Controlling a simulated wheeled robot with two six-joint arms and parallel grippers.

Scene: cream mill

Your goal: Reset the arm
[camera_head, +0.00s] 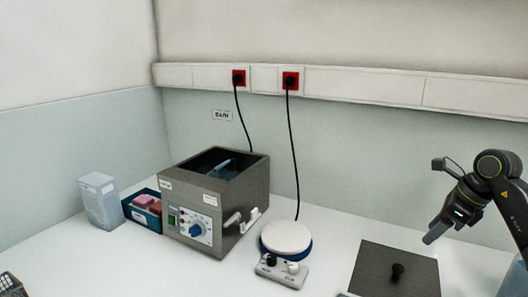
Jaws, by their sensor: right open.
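My right arm comes in from the right edge. My right gripper (437,233) is open and empty, held in the air above the bench, up and to the right of a dark square plate with a black knob (398,272). Its fingers point down and to the left and touch nothing that I can see. My left gripper is not in view.
A grey water bath (240,212) with an open top stands in the middle. A round-topped stirrer (286,237) is right of it. A blue tray (143,218) with pink items and a pale box (100,200) stand left. Black cables hang from red sockets (290,81).

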